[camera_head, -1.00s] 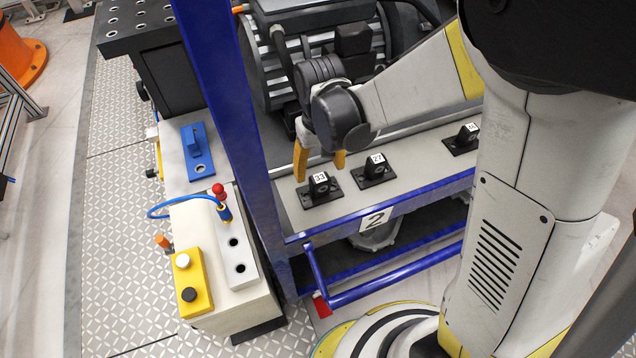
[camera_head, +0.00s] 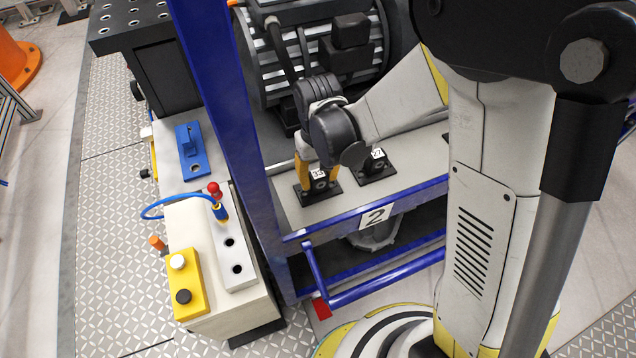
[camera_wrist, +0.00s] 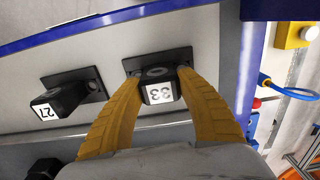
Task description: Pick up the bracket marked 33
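The bracket marked 33 (camera_head: 318,184) is a small black block on a flat black base plate, with a white number label. It sits on the grey shelf of the blue-framed stand, and its label shows upside down in the wrist view (camera_wrist: 159,93). My gripper (camera_head: 318,180) is over it from above, with one yellow finger on each side. In the wrist view, the fingertips (camera_wrist: 159,78) lie close against both sides of the block, and the gripper looks shut on it. The base plate still appears flat on the shelf.
A similar bracket marked 27 (camera_head: 376,167) stands just right of it; it also shows in the wrist view (camera_wrist: 62,100). The blue post (camera_head: 228,110) rises close on the left. A blue rail (camera_head: 400,203) runs along the shelf's front. A large motor (camera_head: 320,55) stands behind.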

